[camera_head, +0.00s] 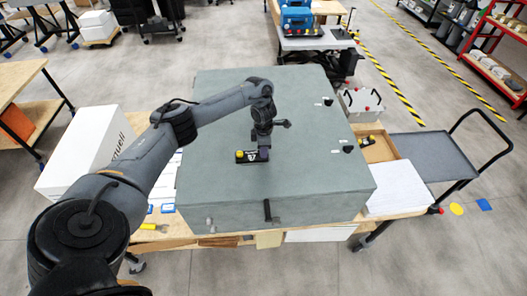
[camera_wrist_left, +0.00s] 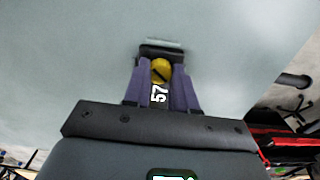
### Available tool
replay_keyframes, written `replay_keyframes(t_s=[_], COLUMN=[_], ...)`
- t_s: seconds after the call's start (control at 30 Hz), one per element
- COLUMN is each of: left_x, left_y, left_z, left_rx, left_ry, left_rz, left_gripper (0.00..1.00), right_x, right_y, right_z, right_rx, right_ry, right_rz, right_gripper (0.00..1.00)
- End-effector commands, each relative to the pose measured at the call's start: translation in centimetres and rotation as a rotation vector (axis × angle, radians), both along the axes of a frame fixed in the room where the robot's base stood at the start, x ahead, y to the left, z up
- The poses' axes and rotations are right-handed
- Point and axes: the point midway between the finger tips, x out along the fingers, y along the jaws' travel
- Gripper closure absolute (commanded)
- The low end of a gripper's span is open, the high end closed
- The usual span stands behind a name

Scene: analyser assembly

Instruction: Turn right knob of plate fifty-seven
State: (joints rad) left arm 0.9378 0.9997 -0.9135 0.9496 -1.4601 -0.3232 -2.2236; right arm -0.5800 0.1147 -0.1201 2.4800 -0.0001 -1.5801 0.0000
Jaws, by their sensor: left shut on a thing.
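Plate fifty-seven (camera_head: 252,157) is a small dark plate with a yellow knob at its left end in the head view, lying on the grey-green top of the big case (camera_head: 310,190). My left gripper (camera_head: 262,146) points down over the plate's right end and hides that end. In the left wrist view, the label 57 (camera_wrist_left: 158,94) and a slotted yellow knob (camera_wrist_left: 160,71) show between the fingers of my left gripper (camera_wrist_left: 161,72). The fingers are shut on the knob at the right end; their exact contact is hard to see. My right gripper is out of view.
Black knobs (camera_head: 348,149) stand along the case's right side, and a dark handle (camera_head: 267,210) is on its front. An open box (camera_head: 381,151) at the right holds another plate. A white carton (camera_head: 92,150) stands left, behind my left arm. The case top is mostly clear.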

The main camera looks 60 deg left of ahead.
Motion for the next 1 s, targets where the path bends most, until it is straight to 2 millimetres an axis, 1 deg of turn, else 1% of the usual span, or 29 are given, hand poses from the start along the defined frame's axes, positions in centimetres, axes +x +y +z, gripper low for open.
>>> replay_keyframes(t_s=[0.03,0.63,0.8,1.0], left_x=[0.1,0.2,0.2,0.2], left_y=[0.0,-0.1,-0.1,-0.1], left_z=[0.0,0.0,-0.2,-0.2], left_rx=[0.0,-0.001,0.001,0.0], left_ry=[-0.002,-0.005,-0.005,-0.006], left_rz=[-0.047,-0.615,-0.758,-0.878], left_gripper=[1.0,1.0,1.0,1.0], right_x=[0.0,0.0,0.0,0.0], right_y=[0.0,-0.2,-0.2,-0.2], right_z=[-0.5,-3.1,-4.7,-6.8], right_rx=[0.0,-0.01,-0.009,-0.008], right_ry=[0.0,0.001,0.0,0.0], right_rz=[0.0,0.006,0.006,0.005], right_gripper=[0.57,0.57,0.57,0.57])
